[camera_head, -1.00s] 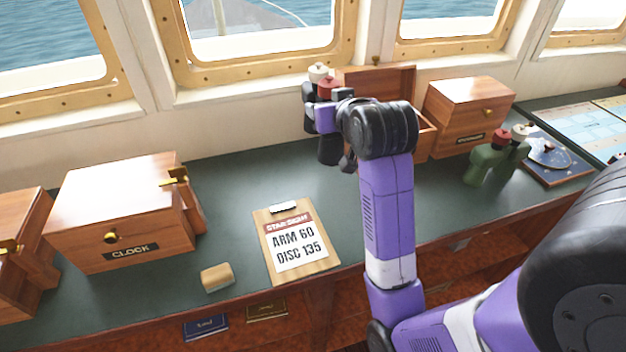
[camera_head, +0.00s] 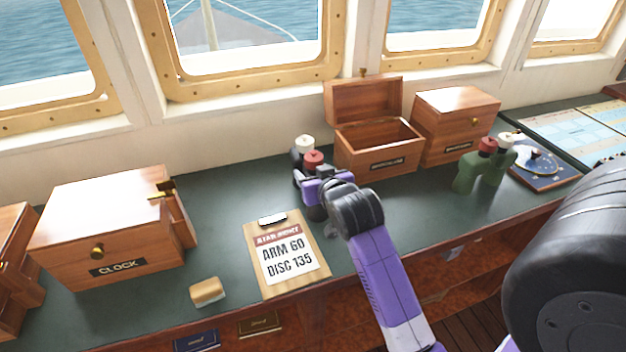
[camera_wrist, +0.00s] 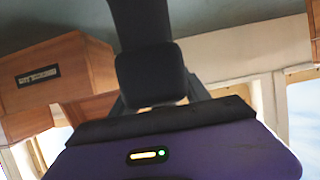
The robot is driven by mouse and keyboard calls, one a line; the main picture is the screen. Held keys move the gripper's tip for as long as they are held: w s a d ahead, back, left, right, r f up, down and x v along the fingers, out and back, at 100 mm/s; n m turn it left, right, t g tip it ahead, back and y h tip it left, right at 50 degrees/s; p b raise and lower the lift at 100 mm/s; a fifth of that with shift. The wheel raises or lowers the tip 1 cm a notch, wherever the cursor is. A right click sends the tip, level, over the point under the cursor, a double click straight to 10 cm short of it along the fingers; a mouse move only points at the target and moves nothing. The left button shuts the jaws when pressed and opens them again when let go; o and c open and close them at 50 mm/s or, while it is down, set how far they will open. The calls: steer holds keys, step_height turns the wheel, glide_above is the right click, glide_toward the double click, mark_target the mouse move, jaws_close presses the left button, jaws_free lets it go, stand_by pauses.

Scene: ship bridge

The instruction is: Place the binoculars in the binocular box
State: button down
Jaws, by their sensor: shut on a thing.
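Dark binoculars (camera_head: 297,164) with one white and one red eyepiece are upright in my gripper (camera_head: 316,184), just left of the open box. My gripper is shut on them and partly covers them; I cannot tell whether their lower ends touch the counter. The open wooden box (camera_head: 378,160) has its lid raised at the back and a dark label on its front, too small to read surely. Its visible interior looks empty. In the wrist view a black shape (camera_wrist: 150,75), likely the held binoculars or a finger, fills the middle, with a labelled wooden box (camera_wrist: 60,75) at left.
Green binoculars (camera_head: 466,172) stand on the counter at right, before a closed wooden box (camera_head: 455,125). A clipboard (camera_head: 255,240), a small wooden block (camera_head: 208,292) and the clock box (camera_head: 110,225) lie to the left. The counter between clock box and clipboard is clear.

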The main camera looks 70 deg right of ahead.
steer(key=shift+f, duration=0.85)
steer(key=shift+f, duration=0.15)
steer(key=c, duration=0.5)
jaws_free()
steer(key=shift+f, duration=0.15)
steer(key=shift+s+a, duration=0.1)
steer(key=shift+p+v, duration=0.45)
steer(key=shift+v, duration=5.5)
